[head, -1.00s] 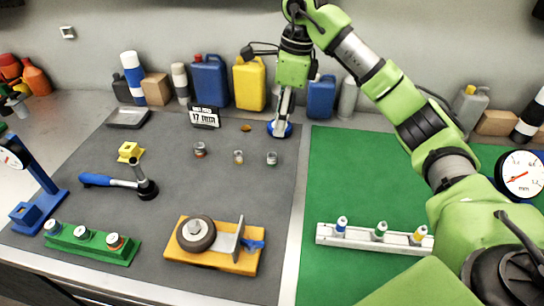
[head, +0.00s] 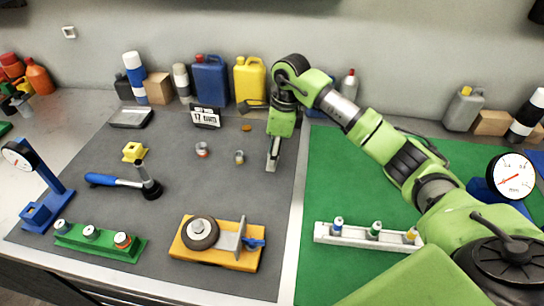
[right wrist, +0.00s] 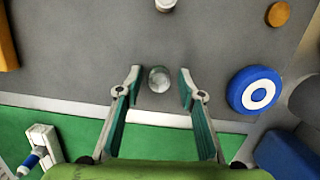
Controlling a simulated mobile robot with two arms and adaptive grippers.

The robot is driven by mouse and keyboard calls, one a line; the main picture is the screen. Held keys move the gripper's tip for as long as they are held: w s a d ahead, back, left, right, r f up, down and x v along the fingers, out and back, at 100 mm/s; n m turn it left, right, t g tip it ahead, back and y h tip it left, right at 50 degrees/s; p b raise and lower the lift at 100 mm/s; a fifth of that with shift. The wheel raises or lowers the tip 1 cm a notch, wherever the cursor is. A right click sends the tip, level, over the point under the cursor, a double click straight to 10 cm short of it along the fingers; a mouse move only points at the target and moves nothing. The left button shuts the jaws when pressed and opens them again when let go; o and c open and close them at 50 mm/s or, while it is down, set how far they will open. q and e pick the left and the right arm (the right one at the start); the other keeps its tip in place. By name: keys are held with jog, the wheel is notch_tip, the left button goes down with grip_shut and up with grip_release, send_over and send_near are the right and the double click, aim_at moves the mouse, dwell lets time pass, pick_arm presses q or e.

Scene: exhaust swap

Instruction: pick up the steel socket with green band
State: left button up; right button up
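My right gripper (right wrist: 160,80) is open, with one finger on each side of the socket and a gap on both sides. In the head view my right gripper (head: 272,163) points down over the right part of the grey mat and hides the place where the green-banded socket showed earlier. My left gripper is not in view.
A socket (head: 239,157) and a red-banded socket (head: 202,150) stand to the left. A blue disc with a white ring (right wrist: 262,90) lies near the right finger. A white rail (head: 350,236) holds banded pieces on the green mat (head: 350,180).

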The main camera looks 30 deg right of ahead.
jog(key=shift+c, duration=0.2)
grip_shut()
jog(key=shift+r, duration=0.1)
